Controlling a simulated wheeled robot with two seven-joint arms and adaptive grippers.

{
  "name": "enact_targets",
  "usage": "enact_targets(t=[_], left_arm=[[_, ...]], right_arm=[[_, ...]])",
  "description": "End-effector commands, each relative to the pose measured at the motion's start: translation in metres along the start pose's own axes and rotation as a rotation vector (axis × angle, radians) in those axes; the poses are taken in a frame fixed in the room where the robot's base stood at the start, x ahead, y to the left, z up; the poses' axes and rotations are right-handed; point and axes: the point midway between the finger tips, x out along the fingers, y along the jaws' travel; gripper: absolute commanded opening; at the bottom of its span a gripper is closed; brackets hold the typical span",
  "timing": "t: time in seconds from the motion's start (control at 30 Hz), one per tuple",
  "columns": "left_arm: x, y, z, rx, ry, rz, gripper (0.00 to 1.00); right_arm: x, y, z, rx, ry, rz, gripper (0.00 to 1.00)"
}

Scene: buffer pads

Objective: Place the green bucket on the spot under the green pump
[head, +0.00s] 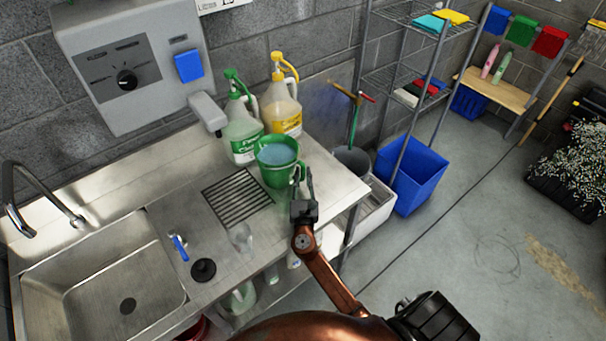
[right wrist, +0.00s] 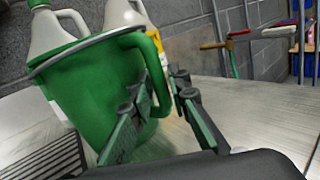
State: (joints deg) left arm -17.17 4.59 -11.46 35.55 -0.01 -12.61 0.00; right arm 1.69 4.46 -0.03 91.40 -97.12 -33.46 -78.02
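The green bucket (head: 270,177) holds pale bluish liquid and stands at the right part of the steel counter, in front of the green-pump jug (head: 242,135). The green pump (head: 234,76) tops that white jug, behind and left of the bucket. My right gripper (head: 303,182) is at the bucket's right side. In the right wrist view its fingers (right wrist: 167,82) straddle the bucket's side handle closely and look shut on it; the bucket (right wrist: 85,90) fills the left half. Whether its base touches the counter is unclear. My left gripper is not in view.
A yellow-pump jug (head: 282,108) stands behind the bucket. A drain grate (head: 235,198) and sink (head: 100,270) lie to the left. A clear glass (head: 241,237) is near the front. A grey wall dispenser (head: 130,75) hangs above. The counter's right end is bare.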

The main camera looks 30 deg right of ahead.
Motion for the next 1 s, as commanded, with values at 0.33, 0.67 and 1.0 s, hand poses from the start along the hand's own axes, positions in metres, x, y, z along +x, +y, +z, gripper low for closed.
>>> enact_targets(t=[0.33, 0.67, 1.0], left_arm=[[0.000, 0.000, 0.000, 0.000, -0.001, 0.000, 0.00], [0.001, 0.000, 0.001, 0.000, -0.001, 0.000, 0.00], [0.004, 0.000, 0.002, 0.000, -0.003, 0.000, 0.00]], right_arm=[[0.000, 0.000, 0.001, 0.001, -0.003, 0.000, 0.29], [-0.032, -0.001, 0.000, 0.002, -0.001, -0.001, 0.29], [-0.099, -0.001, 0.000, 0.001, -0.001, -0.001, 0.29]])
